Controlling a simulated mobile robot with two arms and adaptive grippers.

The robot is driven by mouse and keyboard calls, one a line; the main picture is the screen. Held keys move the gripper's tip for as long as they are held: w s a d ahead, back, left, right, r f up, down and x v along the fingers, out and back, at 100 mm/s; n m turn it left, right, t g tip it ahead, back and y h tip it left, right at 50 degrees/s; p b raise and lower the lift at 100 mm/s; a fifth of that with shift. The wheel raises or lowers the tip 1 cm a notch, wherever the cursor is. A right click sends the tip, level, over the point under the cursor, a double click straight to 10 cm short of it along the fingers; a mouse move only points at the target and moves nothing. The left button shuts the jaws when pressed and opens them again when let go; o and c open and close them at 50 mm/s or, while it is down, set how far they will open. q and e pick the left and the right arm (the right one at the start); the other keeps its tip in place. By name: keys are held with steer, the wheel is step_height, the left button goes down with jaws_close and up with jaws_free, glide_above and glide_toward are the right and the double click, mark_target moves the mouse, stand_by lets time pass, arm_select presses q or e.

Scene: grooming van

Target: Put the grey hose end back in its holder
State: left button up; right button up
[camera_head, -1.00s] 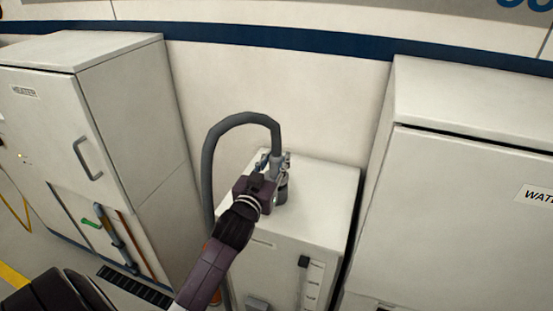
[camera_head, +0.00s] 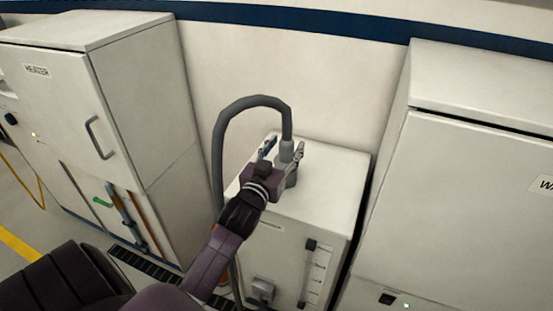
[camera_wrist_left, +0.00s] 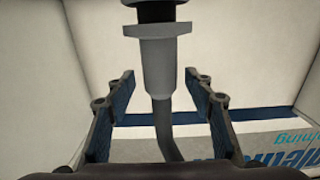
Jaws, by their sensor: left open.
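The grey hose end (camera_head: 287,150) stands upright over the top of the low white cabinet (camera_head: 335,165), with its grey hose (camera_head: 217,150) arching up and down to the left. My left gripper (camera_head: 283,151) is open, with one finger on each side of the hose end. In the left wrist view the hose end (camera_wrist_left: 162,65) stands between the spread fingers, with gaps on both sides. A dark section (camera_wrist_left: 157,12) lies beyond its flange; how deeply it sits in the holder I cannot tell.
A tall white heater cabinet (camera_head: 140,100) stands to the left and another large white cabinet (camera_head: 480,150) to the right. The low cabinet's top is otherwise clear. The pale wall (camera_head: 290,65) is close behind.

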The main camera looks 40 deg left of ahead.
arm_select(q)
steer(key=v, duration=1)
steer(key=shift+s, duration=0.35)
steer(key=shift+d, duration=0.15)
